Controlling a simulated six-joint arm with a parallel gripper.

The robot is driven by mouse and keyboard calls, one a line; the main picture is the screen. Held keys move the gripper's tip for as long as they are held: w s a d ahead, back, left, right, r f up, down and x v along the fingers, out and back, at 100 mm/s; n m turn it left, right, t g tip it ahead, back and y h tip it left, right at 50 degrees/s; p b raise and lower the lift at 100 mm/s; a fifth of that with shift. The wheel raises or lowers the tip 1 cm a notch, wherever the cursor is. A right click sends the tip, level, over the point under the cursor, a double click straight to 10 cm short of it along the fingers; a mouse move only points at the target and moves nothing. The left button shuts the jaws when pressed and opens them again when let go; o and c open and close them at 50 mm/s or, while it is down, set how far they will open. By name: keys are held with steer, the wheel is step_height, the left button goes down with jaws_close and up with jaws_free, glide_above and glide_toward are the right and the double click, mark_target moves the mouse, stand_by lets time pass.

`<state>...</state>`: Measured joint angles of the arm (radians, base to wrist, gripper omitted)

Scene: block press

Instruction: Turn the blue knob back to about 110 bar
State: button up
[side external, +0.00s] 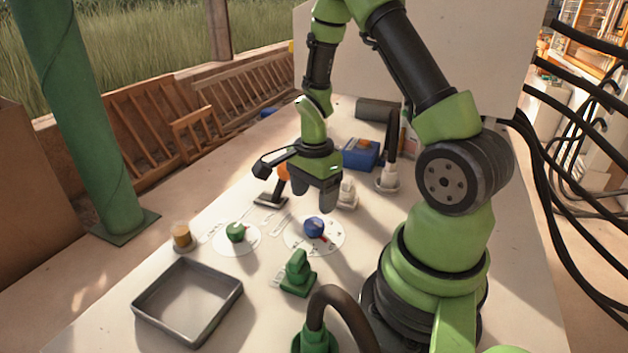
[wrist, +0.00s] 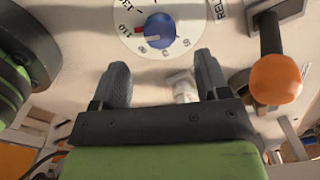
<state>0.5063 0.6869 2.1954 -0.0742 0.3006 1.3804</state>
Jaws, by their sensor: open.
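The blue knob (side external: 314,226) sits on a round white dial plate (side external: 333,240) on the table. In the wrist view the blue knob (wrist: 160,30) shows beyond my fingertips, with a red pointer (wrist: 141,32) on its left side, close to the printed 110. Numbers ring the dial, partly cut off by the top edge. My gripper (side external: 329,200) is open and empty, pointing down above and slightly behind the knob. In the wrist view the two fingers of my gripper (wrist: 160,68) are apart, and neither touches the knob.
An orange-topped lever (wrist: 276,78) stands right of the knob in the wrist view. In the side view, a green knob (side external: 235,232) on another dial, a green block-shaped fixture (side external: 298,275), a grey tray (side external: 230,297) and a blue box (side external: 360,154) stand around it.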

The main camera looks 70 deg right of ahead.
steer(key=shift+r, duration=1.75)
step_height(320, 180, up, 6)
steer(key=n+t, duration=0.1)
steer(key=n, duration=0.2)
glide_above(314, 223)
steer(key=a, duration=0.3)
steer(key=s+a+r+n+t+y, duration=0.2)
steer(key=s+a+r+n+t, duration=0.4)
steer(key=a+r+n, duration=0.6)
steer(key=s+r+n, duration=0.1)
steer(key=s+n, duration=0.1)
steer(key=n, duration=0.1)
steer(key=shift+r+n, duration=0.3)
steer(key=shift+r, duration=0.1)
steer(key=shift+s, duration=0.1)
